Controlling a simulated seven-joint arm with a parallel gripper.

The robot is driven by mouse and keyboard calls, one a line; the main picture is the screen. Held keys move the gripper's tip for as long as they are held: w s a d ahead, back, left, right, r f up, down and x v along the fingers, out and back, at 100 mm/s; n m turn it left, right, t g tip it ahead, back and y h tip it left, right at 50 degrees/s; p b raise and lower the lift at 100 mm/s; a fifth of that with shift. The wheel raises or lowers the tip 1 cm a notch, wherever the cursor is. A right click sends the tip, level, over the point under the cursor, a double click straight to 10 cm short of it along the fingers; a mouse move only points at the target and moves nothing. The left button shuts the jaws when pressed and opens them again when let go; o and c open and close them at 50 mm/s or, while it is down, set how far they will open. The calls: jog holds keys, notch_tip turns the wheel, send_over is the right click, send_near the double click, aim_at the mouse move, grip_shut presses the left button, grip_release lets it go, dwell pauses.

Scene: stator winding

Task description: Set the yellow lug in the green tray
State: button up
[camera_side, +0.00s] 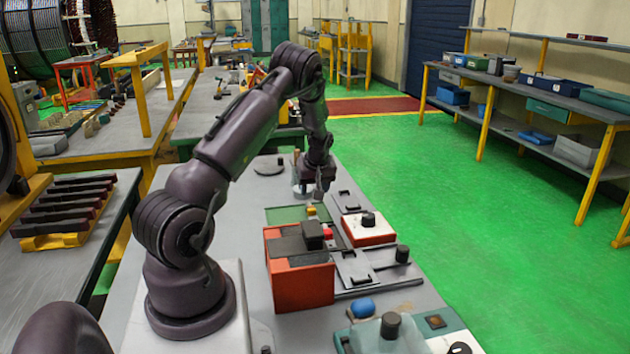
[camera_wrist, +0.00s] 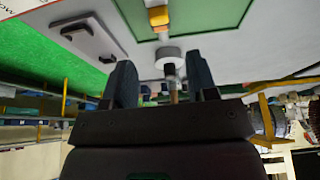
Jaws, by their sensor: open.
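The yellow lug (camera_side: 312,211) is at the right edge of the flat green tray (camera_side: 284,215) in the side view. In the wrist view the lug (camera_wrist: 158,16) overlaps the border of the green tray (camera_wrist: 205,12); I cannot tell whether it rests fully inside. My gripper (camera_side: 320,194) is above the bench, just behind the lug and apart from it. In the wrist view my gripper's two dark fingers (camera_wrist: 163,85) are spread. A round grey base with a dark, wood-coloured upright (camera_wrist: 170,58) shows between them, and I see nothing gripped.
An orange box with a black top (camera_side: 300,275) stands in front of the tray. A blue oval piece (camera_side: 362,307) is nearer. A round grey disc (camera_side: 269,166) lies behind.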

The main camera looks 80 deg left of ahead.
jog(key=w+d+r+m+t+h, duration=0.1)
jog(key=w+d+r+m+t, duration=0.2)
jog(key=d+r, duration=0.8)
jog(key=w+d+r+m+t+h, duration=0.15)
jog(key=d+r+m, duration=0.25)
jog(key=d+r, duration=0.7)
jog(key=s+d+r+m+h, duration=0.1)
jog(key=s+d+m, duration=0.4)
jog(key=d, duration=0.6)
jog(key=s+d+r+m+t+h, duration=0.1)
jog(key=s+d+r+m, duration=0.1)
jog(key=s+d+m, duration=0.4)
jog(key=s+d, duration=0.2)
jog(key=d, duration=0.3)
jog(key=shift+s+r, duration=0.2)
